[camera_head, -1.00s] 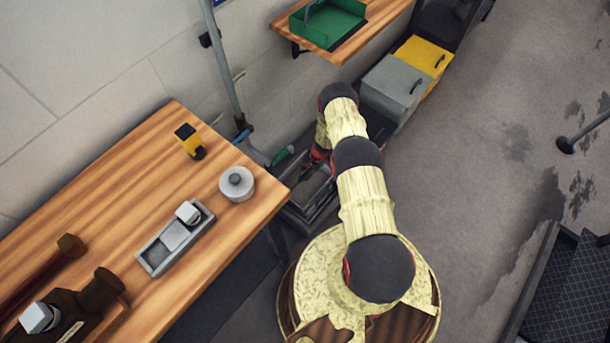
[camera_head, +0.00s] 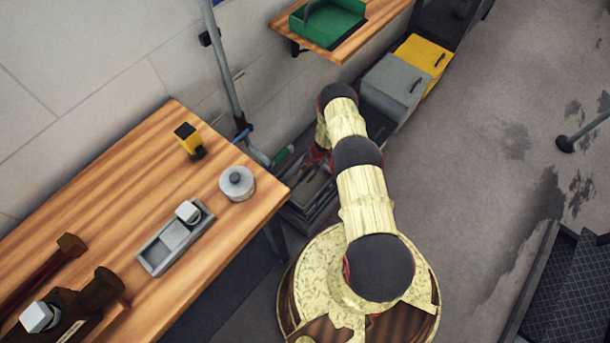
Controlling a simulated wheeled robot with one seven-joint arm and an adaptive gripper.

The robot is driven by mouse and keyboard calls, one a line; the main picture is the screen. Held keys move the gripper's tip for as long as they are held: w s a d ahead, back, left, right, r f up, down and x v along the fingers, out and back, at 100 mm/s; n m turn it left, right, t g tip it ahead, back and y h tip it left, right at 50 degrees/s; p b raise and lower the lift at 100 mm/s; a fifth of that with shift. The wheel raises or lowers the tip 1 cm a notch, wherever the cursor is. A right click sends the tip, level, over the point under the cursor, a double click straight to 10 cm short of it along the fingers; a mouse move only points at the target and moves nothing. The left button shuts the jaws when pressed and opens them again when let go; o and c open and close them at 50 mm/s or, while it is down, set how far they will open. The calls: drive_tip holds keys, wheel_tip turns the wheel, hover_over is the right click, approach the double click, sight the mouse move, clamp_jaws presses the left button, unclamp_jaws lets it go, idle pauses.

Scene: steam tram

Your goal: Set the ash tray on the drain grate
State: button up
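My gripper (camera_head: 316,165) is low between the wooden bench and my arm, over a grey open-topped tray-like thing (camera_head: 297,218) on the floor. My arm hides much of both, and I cannot tell whether the gripper touches it or whether its fingers are open. This floor thing may be the ash tray; I cannot tell for sure. A dark gridded panel (camera_head: 572,290) with a raised rim lies on the floor at the lower right and looks like the drain grate. Nothing shows on its visible part.
The wooden bench (camera_head: 120,190) bears a small grey tray (camera_head: 160,258) with blocks, a round lidded tin (camera_head: 237,184) and a yellow-black item (camera_head: 189,140). Grey (camera_head: 392,86) and yellow (camera_head: 422,60) boxes stand by the wall. A post base (camera_head: 566,145) stands right. Floor between is clear.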

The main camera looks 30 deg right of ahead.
drive_tip(key=v, duration=1.2)
idle(0.5)
drive_tip(key=shift+a, duration=0.1)
